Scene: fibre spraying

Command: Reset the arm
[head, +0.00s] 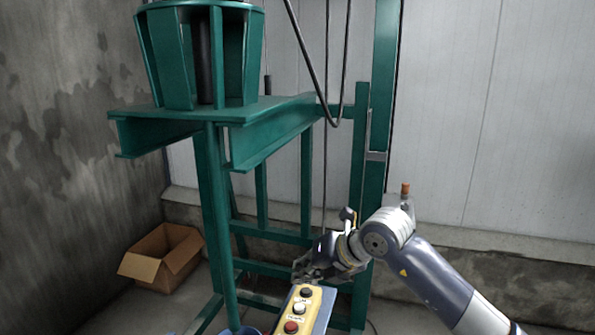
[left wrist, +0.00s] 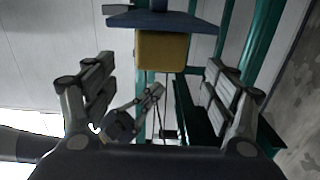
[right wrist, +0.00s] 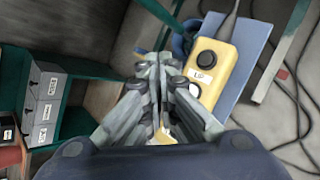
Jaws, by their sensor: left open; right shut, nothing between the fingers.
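A yellow control box (head: 298,310) with a black, a red and a white button stands on a blue-grey backing at the bottom of the head view. My right gripper (head: 308,268) is just behind its upper end. In the right wrist view my right gripper (right wrist: 160,65) is shut and empty, beside the box (right wrist: 211,62), whose black button is labelled "UP"; I cannot tell whether they touch. The left arm is outside the head view.
A green steel frame (head: 215,180) with a drum-like top fills the left centre. A cable (head: 325,100) hangs beside it. An open cardboard box (head: 165,255) sits on the floor at the left wall. Grey labelled boxes (right wrist: 45,95) and loose cables (right wrist: 295,100) show in the right wrist view.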

